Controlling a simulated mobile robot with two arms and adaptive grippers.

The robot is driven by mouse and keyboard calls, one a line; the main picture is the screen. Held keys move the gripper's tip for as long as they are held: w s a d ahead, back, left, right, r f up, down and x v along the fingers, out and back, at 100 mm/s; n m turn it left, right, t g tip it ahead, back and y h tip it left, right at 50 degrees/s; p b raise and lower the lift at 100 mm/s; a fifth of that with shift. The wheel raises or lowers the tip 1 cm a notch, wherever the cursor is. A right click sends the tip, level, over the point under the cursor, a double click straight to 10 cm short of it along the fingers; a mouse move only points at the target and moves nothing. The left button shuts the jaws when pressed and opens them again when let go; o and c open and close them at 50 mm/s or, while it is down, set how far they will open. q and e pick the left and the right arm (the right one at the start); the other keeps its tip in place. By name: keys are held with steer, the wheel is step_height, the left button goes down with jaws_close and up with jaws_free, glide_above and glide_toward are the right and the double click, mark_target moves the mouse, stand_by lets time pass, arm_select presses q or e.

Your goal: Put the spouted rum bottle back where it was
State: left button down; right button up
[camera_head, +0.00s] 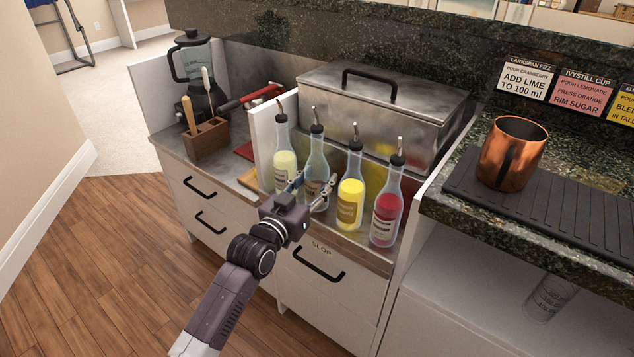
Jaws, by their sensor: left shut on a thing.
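Several spouted bottles stand in a row on the ledge of the bar station. The second from the left (318,157) is clear glass with a dark pourer and a brownish label. My left gripper (314,185) is shut around its lower body; it looks upright, in line with the others, though I cannot tell whether its base touches the ledge. Its label is partly covered and unreadable. Beside it stand a pale yellow bottle (285,168) on the left, then a bright yellow bottle (351,192) and a red bottle (387,208) on the right. My right gripper is not in view.
A lidded steel bin (430,112) stands behind the bottles. A blender (193,65) and a wooden tool caddy (207,140) are at the left. A copper mug (518,145) stands on a black mat (560,212) at the right. A glass (549,297) sits on the shelf below.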

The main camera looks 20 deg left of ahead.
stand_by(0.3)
arm_select(q)
steer(key=c, duration=1.1)
jaws_free()
steer(key=shift+f, duration=0.1)
steer(key=shift+c, duration=0.2)
